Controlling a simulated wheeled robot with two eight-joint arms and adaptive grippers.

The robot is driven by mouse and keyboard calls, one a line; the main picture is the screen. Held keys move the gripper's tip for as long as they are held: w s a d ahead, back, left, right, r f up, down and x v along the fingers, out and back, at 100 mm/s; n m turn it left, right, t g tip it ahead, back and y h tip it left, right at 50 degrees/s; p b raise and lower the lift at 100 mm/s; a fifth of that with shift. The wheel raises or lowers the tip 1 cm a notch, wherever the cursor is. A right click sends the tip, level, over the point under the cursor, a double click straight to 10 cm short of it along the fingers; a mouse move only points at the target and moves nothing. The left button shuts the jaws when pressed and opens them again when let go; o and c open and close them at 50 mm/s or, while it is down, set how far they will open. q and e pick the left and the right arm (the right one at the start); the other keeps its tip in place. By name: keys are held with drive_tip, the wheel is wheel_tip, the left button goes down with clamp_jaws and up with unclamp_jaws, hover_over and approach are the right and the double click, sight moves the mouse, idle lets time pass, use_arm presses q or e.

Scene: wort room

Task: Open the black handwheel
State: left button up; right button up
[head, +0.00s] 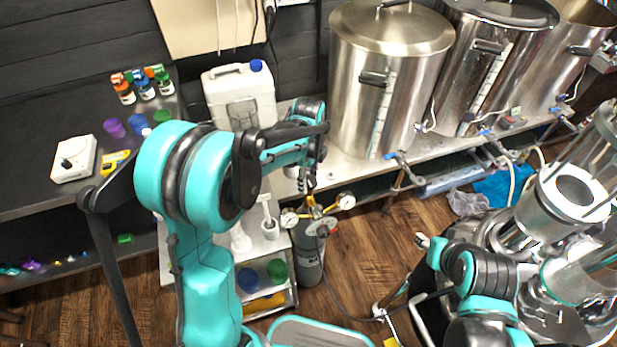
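A grey gas cylinder (309,262) stands on the floor below the bench, with a brass regulator (316,211) and two round gauges, one on the left (289,218) and one on the right (346,200). A small dark round part (322,230) shows at the front of the regulator; I cannot tell whether it is the black handwheel. My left gripper (308,182) points down just above the regulator, partly hidden by its own wrist. Its fingers are too small to tell open from shut, or whether they touch the valve. My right arm is at the lower right, its gripper unclear.
Steel kettles (388,75) with taps stand on the bench behind. A white jerrycan (240,97) stands left of them. A small shelf cart (270,303) is beside the cylinder. Steel equipment (571,200) fills the right. Wooden floor (383,245) is open right of the cylinder.

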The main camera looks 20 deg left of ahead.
use_arm(q)
drive_tip(key=c, duration=0.6)
